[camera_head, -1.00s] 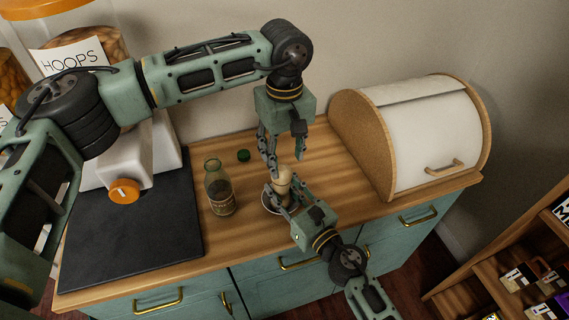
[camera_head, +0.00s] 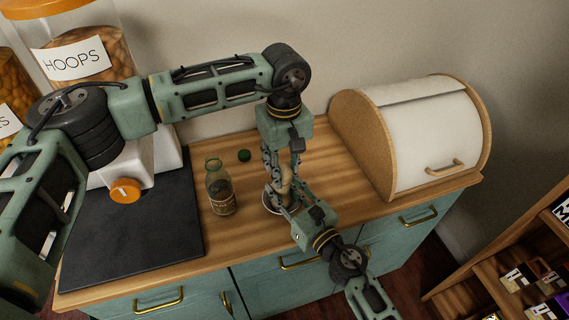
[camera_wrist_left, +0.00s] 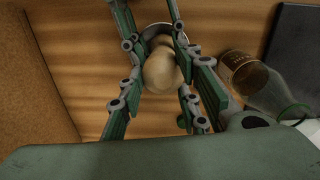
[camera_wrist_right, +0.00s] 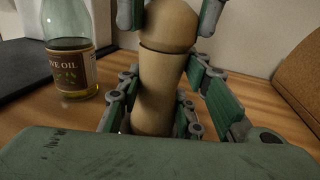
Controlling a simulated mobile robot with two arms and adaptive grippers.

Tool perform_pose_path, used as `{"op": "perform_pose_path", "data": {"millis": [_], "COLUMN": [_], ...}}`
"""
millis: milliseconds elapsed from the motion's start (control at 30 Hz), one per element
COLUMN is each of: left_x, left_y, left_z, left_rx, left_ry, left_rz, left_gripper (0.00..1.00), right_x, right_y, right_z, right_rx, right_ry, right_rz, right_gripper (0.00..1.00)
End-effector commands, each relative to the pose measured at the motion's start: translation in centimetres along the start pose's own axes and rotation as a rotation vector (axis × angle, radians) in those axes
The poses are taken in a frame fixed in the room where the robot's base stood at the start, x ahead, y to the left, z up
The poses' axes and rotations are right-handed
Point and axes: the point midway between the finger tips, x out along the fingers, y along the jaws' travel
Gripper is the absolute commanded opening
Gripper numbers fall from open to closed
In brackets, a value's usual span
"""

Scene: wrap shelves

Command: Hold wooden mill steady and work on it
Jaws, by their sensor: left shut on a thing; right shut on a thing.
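The wooden mill (camera_head: 284,182) stands upright on the counter, its base in a small pale dish (camera_head: 267,203). My right gripper (camera_head: 284,204) comes in from the front and is shut on the mill's lower body; in the right wrist view the mill (camera_wrist_right: 160,90) rises between its fingers. My left gripper (camera_head: 281,170) points down from above and is shut on the mill's rounded top; in the left wrist view the top (camera_wrist_left: 161,72) sits between the fingers. Fingers hide much of the mill in the head view.
A glass bottle of olive oil (camera_head: 219,190) stands uncapped left of the mill, with a green cap (camera_head: 244,155) behind it. A bread box (camera_head: 425,135) is at the right. A dark board (camera_head: 130,235) and large labelled jars (camera_head: 85,65) are at the left.

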Motion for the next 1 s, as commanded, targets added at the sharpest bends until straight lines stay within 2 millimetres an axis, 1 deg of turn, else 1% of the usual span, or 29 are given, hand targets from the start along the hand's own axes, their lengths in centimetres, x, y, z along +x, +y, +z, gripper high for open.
{"op": "perform_pose_path", "data": {"millis": [33,100,267,467,667,1000], "left_x": [-0.04,-0.06,-0.08,-0.11,-0.14,-0.18], "left_y": [0.28,0.31,0.39,0.43,0.45,0.39], "left_z": [0.06,0.06,0.07,0.05,-0.04,-0.31], "left_rx": [0.002,0.002,-0.007,-0.069,-0.205,-0.524], "left_ry": [0.001,0.001,0.001,0.002,0.005,0.010], "left_rz": [0.008,0.010,0.012,0.013,0.014,0.014], "left_gripper": [0.09,0.05,0.05,0.05,0.05,0.05], "right_x": [-0.14,-0.14,-0.14,-0.14,-0.13,-0.14], "right_y": [0.52,0.55,0.62,0.71,0.76,0.78], "right_z": [-0.61,-0.61,-0.61,-0.62,-0.61,-0.61], "right_rx": [0.001,0.001,0.000,0.000,-0.001,-0.001], "right_ry": [0.010,0.010,0.010,0.010,0.010,0.010], "right_rz": [0.011,0.012,0.013,0.015,0.016,0.016], "right_gripper": [0.01,0.01,0.01,0.01,0.01,0.01]}}
